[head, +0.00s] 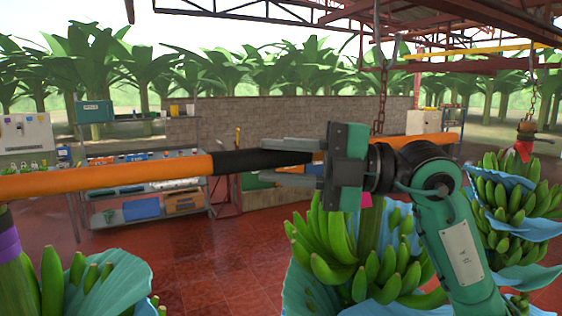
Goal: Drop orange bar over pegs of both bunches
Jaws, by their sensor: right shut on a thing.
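The orange bar (110,178) runs across the head view from the left edge to the right, with a black middle section. My right gripper (262,161) is shut on that black section. The near bunch at left (75,282) has a purple band on its stem, just below the bar's left part. The middle bunch (345,240) hangs below and behind my right gripper, with a pink tag. My right arm hides part of it and part of the bar. I cannot make out the pegs, or whether the bar touches either bunch. My left gripper is out of view.
Another bunch (515,195) with a red tag hangs from a chain at the right. A shelf rack (145,190) and a low block wall (270,118) stand behind. The red floor (200,268) between the left and middle bunches is clear.

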